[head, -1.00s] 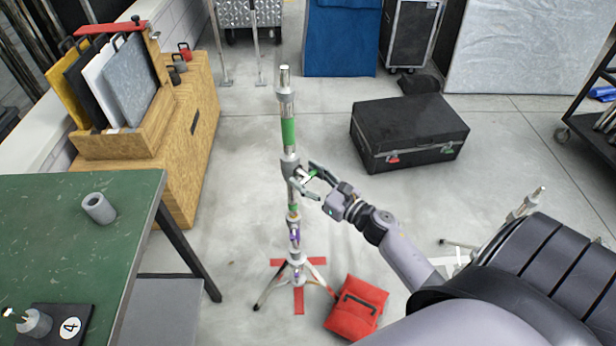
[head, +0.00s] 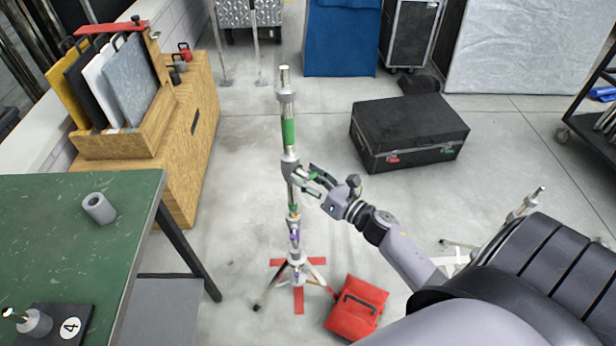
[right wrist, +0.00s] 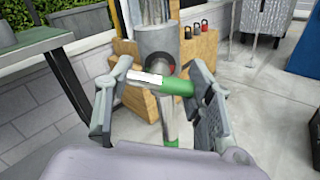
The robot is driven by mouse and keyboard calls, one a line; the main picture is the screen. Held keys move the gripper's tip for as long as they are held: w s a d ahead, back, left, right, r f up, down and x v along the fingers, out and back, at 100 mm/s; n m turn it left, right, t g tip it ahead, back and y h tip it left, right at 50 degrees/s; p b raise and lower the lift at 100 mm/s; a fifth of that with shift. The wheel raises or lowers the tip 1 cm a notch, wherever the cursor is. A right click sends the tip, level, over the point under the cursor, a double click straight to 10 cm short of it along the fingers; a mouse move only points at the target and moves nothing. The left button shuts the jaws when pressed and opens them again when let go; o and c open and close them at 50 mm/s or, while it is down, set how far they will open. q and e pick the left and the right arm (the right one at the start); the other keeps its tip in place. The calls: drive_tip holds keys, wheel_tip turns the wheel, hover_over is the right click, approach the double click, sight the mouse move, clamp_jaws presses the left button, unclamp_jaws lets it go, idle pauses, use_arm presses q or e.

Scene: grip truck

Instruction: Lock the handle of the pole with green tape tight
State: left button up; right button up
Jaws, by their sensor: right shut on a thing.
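The pole (head: 288,132) with a green tape band stands upright on a tripod base in the head view. Its handle is at the collar (head: 289,166) partway down. In the right wrist view the handle (right wrist: 178,88), white and green, lies crosswise between the fingers in front of the grey collar (right wrist: 158,45). My right gripper (head: 308,178) reaches in from the right and is shut on the handle; it also fills the right wrist view (right wrist: 160,84). In the head view the fingers partly hide the handle. My left gripper is not in view.
A red bag (head: 357,308) lies at the pole's foot, on the right, beside red floor tape (head: 299,300). A black case (head: 410,128) lies behind on the right. A green table (head: 60,215) and a wooden cabinet (head: 185,150) stand left. Floor around the pole is mostly clear.

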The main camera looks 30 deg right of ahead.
drive_tip(key=m, duration=0.3)
drive_tip(key=shift+r+m, duration=0.1)
drive_tip(key=shift+m, duration=0.3)
drive_tip(key=m+p, duration=0.1)
drive_tip(key=m, duration=0.3)
drive_tip(key=shift+m, duration=0.3)
drive_tip(key=m+p, duration=0.1)
drive_tip(key=m, duration=0.3)
drive_tip(key=shift+p, duration=0.4)
drive_tip(key=m+p, duration=0.1)
drive_tip(key=m, duration=0.3)
drive_tip(key=m+p, duration=0.1)
drive_tip(key=m, duration=0.2)
drive_tip(key=shift+m, duration=0.4)
drive_tip(key=m+p, duration=0.1)
drive_tip(key=m, duration=0.2)
drive_tip(key=shift+m, duration=0.3)
drive_tip(key=m+p, duration=0.1)
drive_tip(key=m, duration=0.4)
drive_tip(key=shift+m, duration=0.4)
